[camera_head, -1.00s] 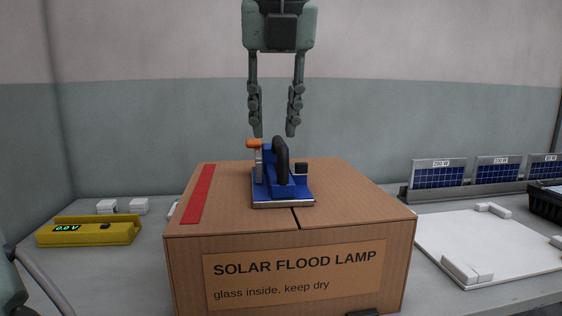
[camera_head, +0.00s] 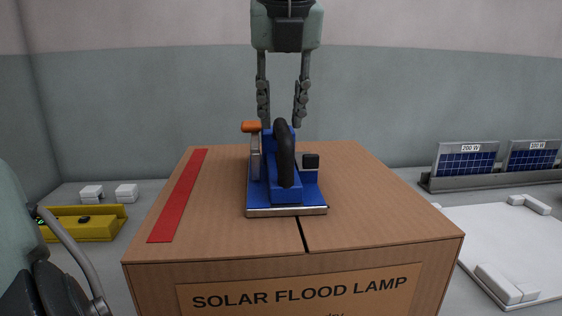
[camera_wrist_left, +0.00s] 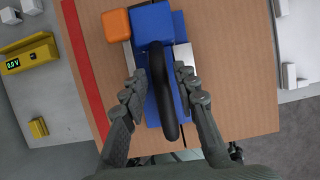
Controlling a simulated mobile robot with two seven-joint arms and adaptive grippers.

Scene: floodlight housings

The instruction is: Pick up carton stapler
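The carton stapler, with a blue body (camera_head: 286,190), black looped handle (camera_head: 285,155), orange knob (camera_head: 251,126) and metal front edge, stands upright on top of the cardboard carton (camera_head: 350,215). My left gripper (camera_head: 281,116) is open and points down from above, its fingertips by the top of the handle in the head view. In the left wrist view the open fingers (camera_wrist_left: 160,88) lie on either side of the black handle (camera_wrist_left: 162,95), with gaps visible between them and it. The stapler rests on the carton and is not gripped. My right gripper is not in view.
The carton has a red strip (camera_head: 178,195) and a centre seam. A yellow meter (camera_head: 90,223) and small white blocks (camera_head: 126,193) stand left. A white board (camera_head: 510,245) and a rack of solar panels (camera_head: 467,160) are right.

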